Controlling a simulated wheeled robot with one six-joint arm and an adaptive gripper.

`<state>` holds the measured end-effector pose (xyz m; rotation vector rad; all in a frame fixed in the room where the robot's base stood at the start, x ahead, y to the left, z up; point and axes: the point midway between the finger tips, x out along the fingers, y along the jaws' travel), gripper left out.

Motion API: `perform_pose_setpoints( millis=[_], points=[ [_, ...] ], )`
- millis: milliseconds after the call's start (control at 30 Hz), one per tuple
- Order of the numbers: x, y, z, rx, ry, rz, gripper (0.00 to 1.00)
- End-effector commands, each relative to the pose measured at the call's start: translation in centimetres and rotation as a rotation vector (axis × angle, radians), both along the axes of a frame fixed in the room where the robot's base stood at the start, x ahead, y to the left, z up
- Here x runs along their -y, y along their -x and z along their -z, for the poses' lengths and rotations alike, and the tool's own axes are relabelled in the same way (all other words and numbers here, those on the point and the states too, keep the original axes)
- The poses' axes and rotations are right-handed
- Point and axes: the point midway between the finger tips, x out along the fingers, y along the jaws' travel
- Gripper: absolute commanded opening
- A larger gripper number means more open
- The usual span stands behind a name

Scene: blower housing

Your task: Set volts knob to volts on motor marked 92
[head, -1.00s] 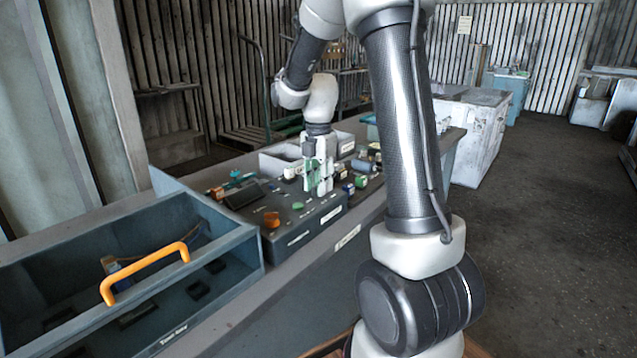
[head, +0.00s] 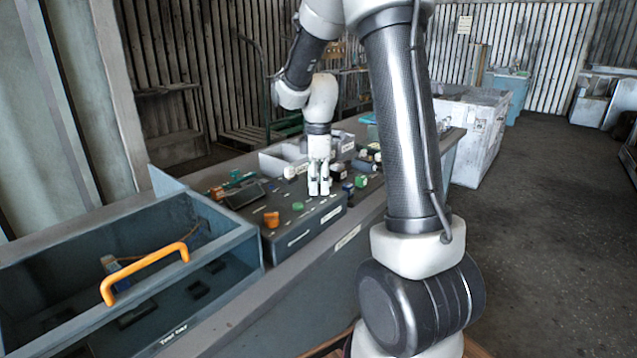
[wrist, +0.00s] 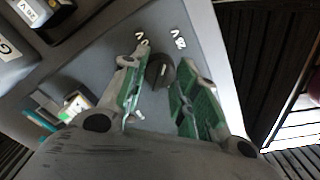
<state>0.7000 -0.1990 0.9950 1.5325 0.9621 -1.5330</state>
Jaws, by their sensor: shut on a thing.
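My gripper (head: 319,188) points down at the right part of the dark control panel (head: 300,238). In the wrist view its green-padded fingers stand on both sides of a dark round knob (wrist: 160,71) with a pale pointer line, and they are shut on it. In the head view my fingers hide this knob. Small motors (head: 361,182) with labels lie behind and right of the gripper; I cannot make out which is marked 92.
An orange knob (head: 271,219) and a green knob (head: 298,206) sit on the panel to the left. A blue-grey tray with an orange handle (head: 145,272) stands at the front left. White-walled bins (head: 277,160) stand behind. The floor at the right is clear.

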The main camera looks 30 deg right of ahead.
Motion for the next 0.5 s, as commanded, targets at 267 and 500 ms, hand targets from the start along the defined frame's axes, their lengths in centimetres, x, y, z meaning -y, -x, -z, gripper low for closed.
perform_pose_setpoints(
  millis=[267,500],
  points=[
    [0.01,-0.07,-0.06,0.002,0.001,0.258,0.06],
    [0.02,-0.07,-0.07,0.002,0.000,0.486,0.06]
  ],
)
